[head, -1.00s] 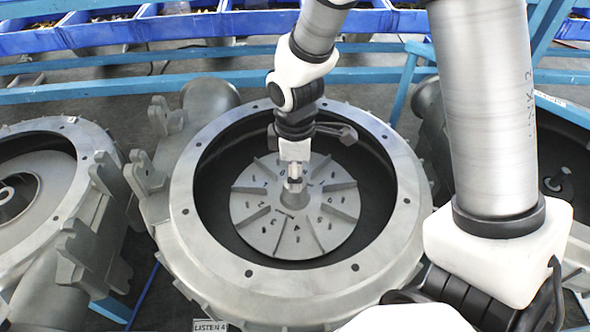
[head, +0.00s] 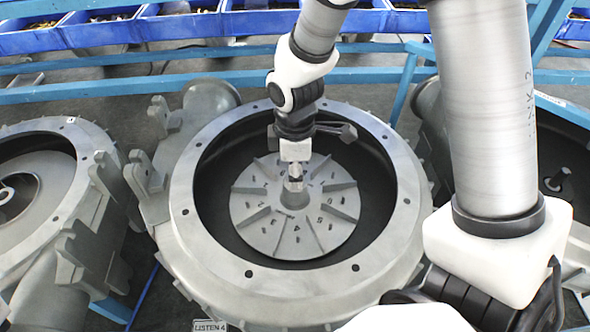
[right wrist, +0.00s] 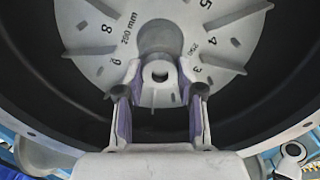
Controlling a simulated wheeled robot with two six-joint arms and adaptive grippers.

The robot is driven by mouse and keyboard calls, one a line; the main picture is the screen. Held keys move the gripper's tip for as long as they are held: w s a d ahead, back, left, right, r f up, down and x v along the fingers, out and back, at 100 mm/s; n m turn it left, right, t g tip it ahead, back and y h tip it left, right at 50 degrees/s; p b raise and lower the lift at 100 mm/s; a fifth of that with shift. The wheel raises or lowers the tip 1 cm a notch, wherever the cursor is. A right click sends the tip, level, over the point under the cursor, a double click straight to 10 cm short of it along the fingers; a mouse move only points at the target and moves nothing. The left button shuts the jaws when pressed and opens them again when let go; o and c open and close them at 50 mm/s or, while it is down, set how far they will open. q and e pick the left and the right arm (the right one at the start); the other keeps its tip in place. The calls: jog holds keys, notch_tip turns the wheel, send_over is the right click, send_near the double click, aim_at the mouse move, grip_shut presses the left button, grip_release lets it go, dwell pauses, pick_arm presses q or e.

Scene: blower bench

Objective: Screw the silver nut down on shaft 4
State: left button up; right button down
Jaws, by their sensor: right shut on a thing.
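My right gripper (head: 295,178) reaches down into the open middle housing (head: 180,215), over the centre of its pale finned impeller wheel (head: 298,238). In the right wrist view my gripper (right wrist: 160,92) is shut on a small grey metal piece with a round hole, the silver nut (right wrist: 160,75). It sits in line with the wheel's round hub (right wrist: 158,36). The shaft itself is mostly hidden by the gripper and nut, and I cannot tell how far down the nut is. A tag reading "LISTEN 4" (head: 210,325) is at the housing's front. My left gripper is not in view.
Another housing (head: 85,175) stands at the left, and a further one (head: 565,150) at the right, partly behind my arm. Blue rails (head: 200,83) and blue bins (head: 100,33) run along the back. The housing's raised rim surrounds my gripper.

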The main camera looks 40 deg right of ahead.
jog(key=m, duration=0.4)
jog(key=shift+s+f+m, duration=0.1)
jog(key=shift+s+m, duration=0.05)
jog(key=shift+m, duration=0.15)
jog(key=m, duration=1)
jog(key=shift+m, duration=0.4)
jog(key=m, duration=0.4)
jog(key=shift+f+m, duration=0.1)
jog(key=shift+m, duration=0.3)
jog(key=c, duration=1)
grip_release()
